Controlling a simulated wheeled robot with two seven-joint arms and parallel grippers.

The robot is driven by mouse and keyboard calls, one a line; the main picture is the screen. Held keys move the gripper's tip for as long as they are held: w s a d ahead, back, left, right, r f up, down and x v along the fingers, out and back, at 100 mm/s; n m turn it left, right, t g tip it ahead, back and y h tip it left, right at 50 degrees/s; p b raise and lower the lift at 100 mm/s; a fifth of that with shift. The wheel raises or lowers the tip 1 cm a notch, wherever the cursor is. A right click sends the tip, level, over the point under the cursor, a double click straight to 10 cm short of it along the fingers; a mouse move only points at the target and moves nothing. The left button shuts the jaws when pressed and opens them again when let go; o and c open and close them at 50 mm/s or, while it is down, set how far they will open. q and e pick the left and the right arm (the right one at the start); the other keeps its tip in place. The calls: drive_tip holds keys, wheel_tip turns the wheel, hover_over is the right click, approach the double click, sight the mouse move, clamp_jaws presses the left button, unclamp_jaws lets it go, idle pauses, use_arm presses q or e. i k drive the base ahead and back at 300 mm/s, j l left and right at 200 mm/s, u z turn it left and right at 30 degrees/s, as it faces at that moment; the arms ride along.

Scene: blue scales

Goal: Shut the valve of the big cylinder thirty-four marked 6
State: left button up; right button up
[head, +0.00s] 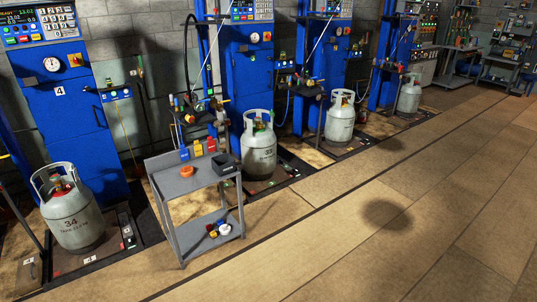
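The big cylinder marked 34 (73,217) is at the left of the head view. It is a grey-white gas cylinder standing upright on a dark scale platform. A round collar handle rises around its top. Something red (60,188) shows inside the collar, where the valve sits; whether the valve is open or shut cannot be told. The blue scale column marked 4 (65,110) stands behind it. Neither of my grippers is in view.
A grey two-shelf cart (188,183) stands right of the cylinder, with an orange ring (186,172) and a dark bin (224,163) on top. Cylinder 33 (259,150) and further cylinders stand along the wall. The tiled floor (400,210) at the right is clear.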

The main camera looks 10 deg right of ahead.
sight(55, 177)
drive_tip(key=i+j+u, duration=0.95)
drive_tip(key=i+u, duration=0.45)
drive_tip(key=i, duration=0.15)
drive_tip(key=j, duration=0.05)
